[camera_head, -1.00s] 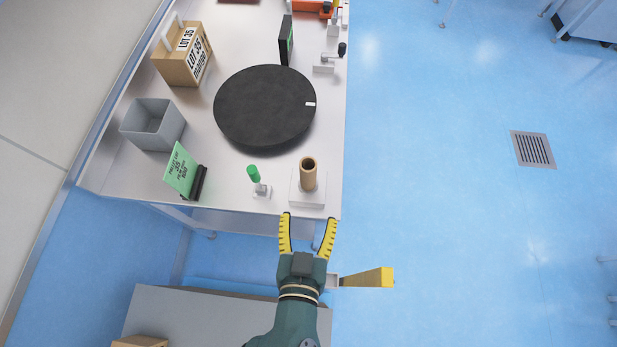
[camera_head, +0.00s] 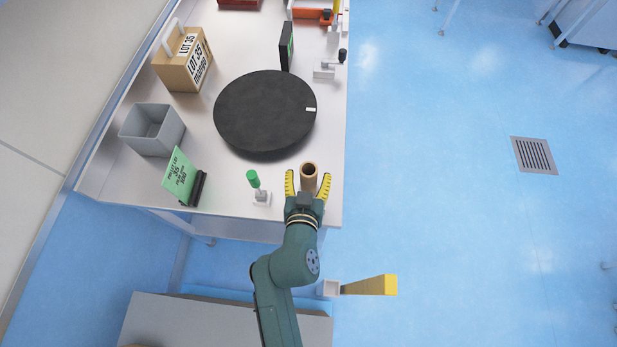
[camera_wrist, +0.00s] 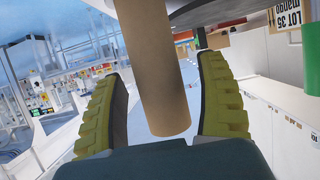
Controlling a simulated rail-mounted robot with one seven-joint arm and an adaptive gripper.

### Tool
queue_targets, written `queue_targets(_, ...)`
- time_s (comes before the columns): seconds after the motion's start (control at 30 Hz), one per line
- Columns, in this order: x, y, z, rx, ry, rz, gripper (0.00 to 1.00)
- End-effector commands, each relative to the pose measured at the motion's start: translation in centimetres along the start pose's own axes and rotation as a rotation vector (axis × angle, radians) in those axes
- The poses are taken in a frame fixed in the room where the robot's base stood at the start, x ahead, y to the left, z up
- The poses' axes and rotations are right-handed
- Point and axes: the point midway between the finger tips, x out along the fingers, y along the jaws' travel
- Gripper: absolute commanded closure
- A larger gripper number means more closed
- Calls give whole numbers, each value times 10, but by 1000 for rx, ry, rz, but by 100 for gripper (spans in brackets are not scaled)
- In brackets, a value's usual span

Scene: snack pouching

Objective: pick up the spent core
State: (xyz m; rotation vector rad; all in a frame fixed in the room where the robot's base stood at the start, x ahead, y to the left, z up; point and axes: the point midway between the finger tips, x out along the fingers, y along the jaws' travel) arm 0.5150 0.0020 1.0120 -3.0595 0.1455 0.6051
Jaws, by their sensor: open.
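The spent core, a brown cardboard tube (camera_head: 309,173), stands upright at the front right corner of the steel table. My gripper (camera_head: 307,183) is open, with a yellow-padded finger on each side of the tube. In the wrist view, the tube (camera_wrist: 157,75) runs between the two open fingers, with a gap visible on both sides. The tube's base is hidden behind my gripper in the head view.
A black round disc (camera_head: 265,112) lies just behind the tube. A green-topped post (camera_head: 253,180) stands close to the left of my gripper. A green sign (camera_head: 180,175), grey bin (camera_head: 152,130) and cardboard box (camera_head: 184,62) are further left.

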Motion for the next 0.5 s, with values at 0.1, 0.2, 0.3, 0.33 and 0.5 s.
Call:
queue_targets(0.1,7,0,1,-1,-2,0,27)
queue_targets(0.2,7,0,1,-1,-2,0,27)
queue_targets(0.3,7,0,1,-1,-2,0,33)
queue_targets(0.33,7,0,1,-1,-2,0,38)
queue_targets(0.5,6,0,1,-1,-2,0,71)
